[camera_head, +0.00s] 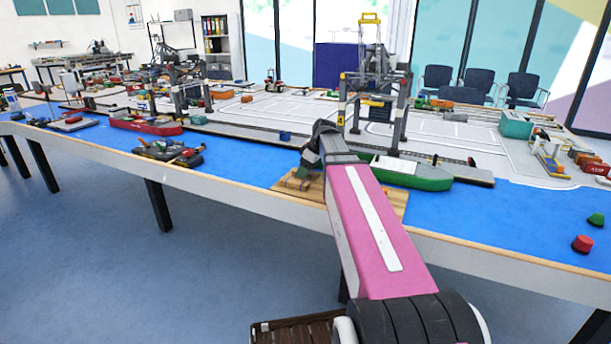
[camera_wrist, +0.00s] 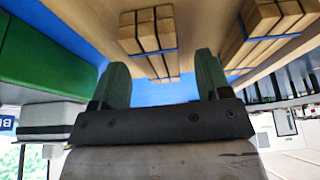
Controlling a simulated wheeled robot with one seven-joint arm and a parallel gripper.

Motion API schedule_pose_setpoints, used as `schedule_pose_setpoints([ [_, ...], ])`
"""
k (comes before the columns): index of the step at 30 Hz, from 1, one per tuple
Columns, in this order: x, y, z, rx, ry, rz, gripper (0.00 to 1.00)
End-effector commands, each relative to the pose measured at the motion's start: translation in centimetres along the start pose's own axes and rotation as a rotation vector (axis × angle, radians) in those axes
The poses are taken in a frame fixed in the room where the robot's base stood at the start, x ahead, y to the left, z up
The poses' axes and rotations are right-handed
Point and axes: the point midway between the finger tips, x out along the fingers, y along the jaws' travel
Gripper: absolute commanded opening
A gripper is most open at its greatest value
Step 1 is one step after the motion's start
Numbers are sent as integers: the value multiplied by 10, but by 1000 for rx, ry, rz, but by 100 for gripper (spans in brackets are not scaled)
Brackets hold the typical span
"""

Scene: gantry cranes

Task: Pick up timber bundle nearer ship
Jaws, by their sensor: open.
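Two strapped timber bundles show in the wrist view. One timber bundle (camera_wrist: 145,30), with a blue strap, lies beyond and between my fingertips, on the side toward the green hull (camera_wrist: 50,50). The other timber bundle (camera_wrist: 262,28) lies further right. My gripper (camera_wrist: 161,66) is open, its green fingers apart with nothing seen gripped. In the head view, my arm hides most of the gripper and the bundles. The green ship (camera_head: 430,178) floats just right of my forearm, beside a wooden board (camera_head: 392,198).
A gantry crane (camera_head: 400,115) stands behind the ship on the quay. A red ship (camera_head: 145,125) and a dark barge (camera_head: 168,152) lie left. Red (camera_head: 582,243) and green (camera_head: 596,219) buoys stand right. Blue water right of the board is mostly free.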

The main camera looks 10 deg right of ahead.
Motion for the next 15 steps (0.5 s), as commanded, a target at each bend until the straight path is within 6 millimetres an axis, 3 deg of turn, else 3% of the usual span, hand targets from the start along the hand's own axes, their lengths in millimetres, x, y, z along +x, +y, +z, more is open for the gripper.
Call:
schedule_pose_setpoints([
  [3,8,0,0,0,0,0,70],
  [15,8,0,0,0,0,0,70],
])
